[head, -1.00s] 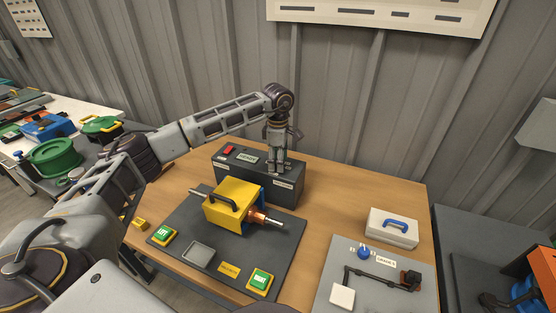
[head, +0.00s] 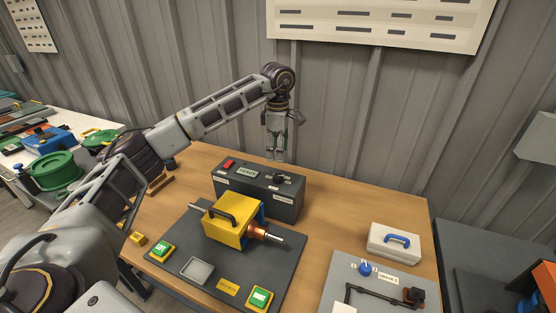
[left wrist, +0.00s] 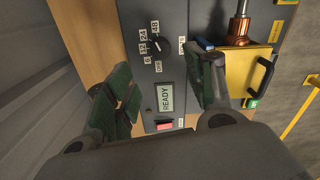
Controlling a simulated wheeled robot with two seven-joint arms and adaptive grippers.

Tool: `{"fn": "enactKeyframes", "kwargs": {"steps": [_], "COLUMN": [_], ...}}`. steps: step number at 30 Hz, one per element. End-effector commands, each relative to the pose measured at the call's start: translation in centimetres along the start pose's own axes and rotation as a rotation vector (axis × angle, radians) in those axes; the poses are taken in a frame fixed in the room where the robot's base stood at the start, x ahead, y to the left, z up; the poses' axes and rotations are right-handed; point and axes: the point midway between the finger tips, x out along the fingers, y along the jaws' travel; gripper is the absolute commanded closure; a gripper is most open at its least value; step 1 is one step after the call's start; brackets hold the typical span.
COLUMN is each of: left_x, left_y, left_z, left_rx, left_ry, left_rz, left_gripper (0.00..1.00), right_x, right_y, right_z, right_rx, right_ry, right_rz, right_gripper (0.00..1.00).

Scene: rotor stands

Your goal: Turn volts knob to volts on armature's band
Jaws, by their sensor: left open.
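The black volts knob (head: 279,180) sits on top of the dark tester box (head: 255,199), towards its right end. In the left wrist view, the knob (left wrist: 163,45) is ringed by white marks reading OFF, 6, 12, 24 and 48; I cannot tell surely which mark it points to. The armature (head: 262,231), with copper windings and a steel shaft, sticks out of a yellow block with a black handle. It also shows in the left wrist view (left wrist: 238,28); no band value is readable. My left gripper (head: 275,158) is open and empty above the box, apart from the knob. My right gripper is out of view.
The box has a READY display (left wrist: 166,97) and a red switch (head: 229,163). The yellow block (head: 228,227) stands on a dark mat with green buttons (head: 162,250) and a grey tray (head: 197,271). A white case (head: 394,244) stands at right. Bare wood lies between.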

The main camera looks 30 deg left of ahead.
Motion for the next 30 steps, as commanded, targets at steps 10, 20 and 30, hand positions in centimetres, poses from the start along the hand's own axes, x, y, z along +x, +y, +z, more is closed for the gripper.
{"fn": "enactKeyframes", "kwargs": {"steps": [10,20,30], "left_x": [-1.8,-1.9,-2.5], "left_y": [0.0,0.0,-0.4], "left_z": [0.0,0.0,0.0], "left_rx": [0.000,0.000,0.002], "left_ry": [0.000,0.000,0.006], "left_rz": [-0.001,-0.001,-0.025], "left_gripper": [0.46,0.47,0.47], "right_x": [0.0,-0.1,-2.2], "right_y": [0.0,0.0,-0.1], "right_z": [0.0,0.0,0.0], "right_rx": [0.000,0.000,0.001], "right_ry": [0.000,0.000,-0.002], "right_rz": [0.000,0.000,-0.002], "right_gripper": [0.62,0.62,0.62]}}
